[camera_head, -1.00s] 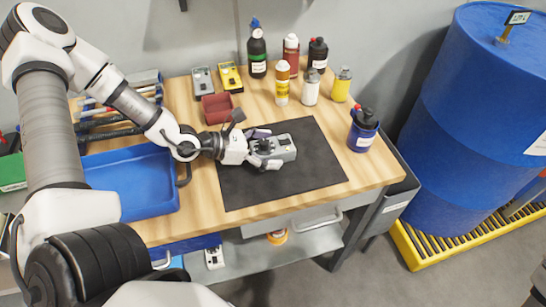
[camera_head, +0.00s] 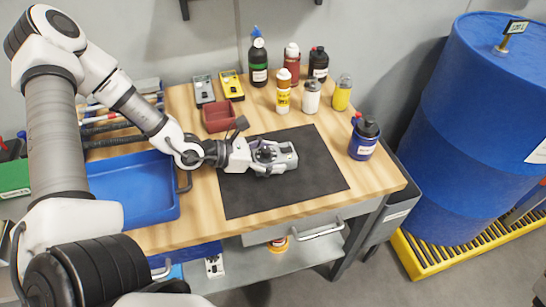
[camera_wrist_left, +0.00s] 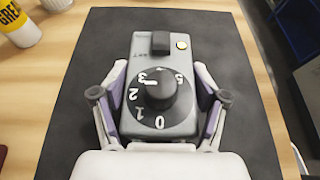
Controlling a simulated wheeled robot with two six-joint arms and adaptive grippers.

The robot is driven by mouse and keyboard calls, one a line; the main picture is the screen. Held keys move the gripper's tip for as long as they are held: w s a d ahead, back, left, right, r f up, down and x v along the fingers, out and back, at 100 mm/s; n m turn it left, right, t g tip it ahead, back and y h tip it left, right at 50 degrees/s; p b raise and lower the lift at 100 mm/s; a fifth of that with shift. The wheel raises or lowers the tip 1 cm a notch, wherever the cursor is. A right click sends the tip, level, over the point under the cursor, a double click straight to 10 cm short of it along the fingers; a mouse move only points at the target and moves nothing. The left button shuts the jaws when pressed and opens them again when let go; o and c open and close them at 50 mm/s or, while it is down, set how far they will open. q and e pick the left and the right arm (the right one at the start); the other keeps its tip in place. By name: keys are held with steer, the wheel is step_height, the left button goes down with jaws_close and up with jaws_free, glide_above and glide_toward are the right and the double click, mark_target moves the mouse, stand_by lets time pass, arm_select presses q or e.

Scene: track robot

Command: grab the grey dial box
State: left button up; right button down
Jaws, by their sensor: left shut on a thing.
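The grey dial box (camera_head: 284,158) is on the black mat (camera_head: 310,186) on the wooden workbench. In the left wrist view the grey dial box (camera_wrist_left: 162,60) shows a black dial with white numbers, a black block and a small round button at its far end. My left gripper (camera_head: 268,155) is shut on the box; in the left wrist view the fingers of my left gripper (camera_wrist_left: 160,100) press on both its sides. The fingertips are partly hidden by the box in the head view. My right gripper is not in view.
Grey (camera_head: 203,90) and yellow (camera_head: 232,84) devices and several bottles stand at the back. A blue container (camera_head: 364,138) stands at the right edge. A blue drum (camera_head: 470,130) is beyond.

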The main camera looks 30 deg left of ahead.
mark_target(274, 153)
arm_select(q)
step_height(274, 153, up, 4)
steer(key=shift+w+f+p, duration=0.1)
steer(key=shift+p, duration=0.65)
steer(key=s+d, duration=0.4)
steer(key=shift+s+d, duration=0.1)
steer(key=s+d+p, duration=0.1)
steer(key=p, duration=0.1)
steer(key=s+d+r+p, duration=0.1)
steer(key=p, duration=0.1)
steer(key=d+p, duration=0.1)
steer(key=p, duration=0.1)
steer(key=shift+s+r, duration=0.3)
steer(key=shift+s, duration=0.1)
steer(key=s+d+p, duration=0.3)
steer(key=d+p, duration=0.1)
steer(key=p, duration=0.1)
steer(key=shift+s+f, duration=0.1)
steer(key=shift+s, duration=0.3)
steer(key=shift+c, duration=0.2)
steer(key=shift+s+d+f, duration=0.15)
steer(key=shift+s+d, duration=0.05)
steer(key=shift+s, duration=0.05)
